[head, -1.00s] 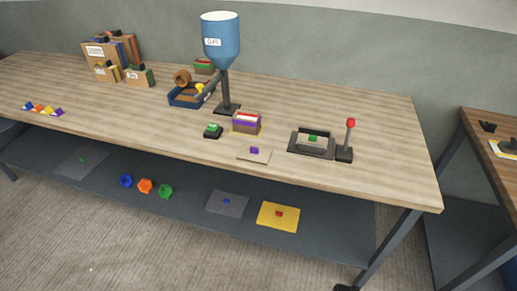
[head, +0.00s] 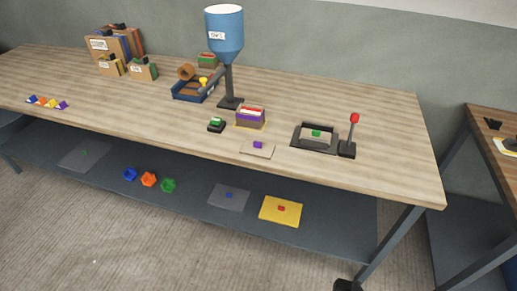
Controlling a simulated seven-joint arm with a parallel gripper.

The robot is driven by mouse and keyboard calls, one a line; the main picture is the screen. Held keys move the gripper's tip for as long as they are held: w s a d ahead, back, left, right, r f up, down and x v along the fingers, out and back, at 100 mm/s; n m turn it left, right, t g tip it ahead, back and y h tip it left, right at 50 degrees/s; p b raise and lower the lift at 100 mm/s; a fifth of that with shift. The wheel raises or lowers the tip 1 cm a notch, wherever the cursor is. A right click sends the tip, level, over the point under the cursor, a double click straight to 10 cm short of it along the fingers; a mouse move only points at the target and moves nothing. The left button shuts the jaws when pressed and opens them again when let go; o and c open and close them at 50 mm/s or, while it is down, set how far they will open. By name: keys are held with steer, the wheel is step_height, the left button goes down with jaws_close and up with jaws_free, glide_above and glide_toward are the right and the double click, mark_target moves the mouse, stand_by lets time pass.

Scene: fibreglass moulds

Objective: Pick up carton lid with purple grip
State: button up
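The carton lid (head: 245,149) is a thin, flat, pale tan plate with a small purple grip (head: 257,145) standing up from its middle. It lies on the wooden table near the front edge in the head view. Just behind it stands a small open carton (head: 250,122) with a purple band, on a yellow base, with red and white contents showing at its top. My gripper is not in view, and nothing is seen touching the lid.
A green-button box (head: 216,124) is left of the carton. A black press-like fixture (head: 316,138) and red-knobbed lever (head: 350,135) stand to the right. A blue hopper (head: 224,30) rises behind. The lower shelf (head: 330,210) holds plates with red and blue grips. The table's right end is clear.

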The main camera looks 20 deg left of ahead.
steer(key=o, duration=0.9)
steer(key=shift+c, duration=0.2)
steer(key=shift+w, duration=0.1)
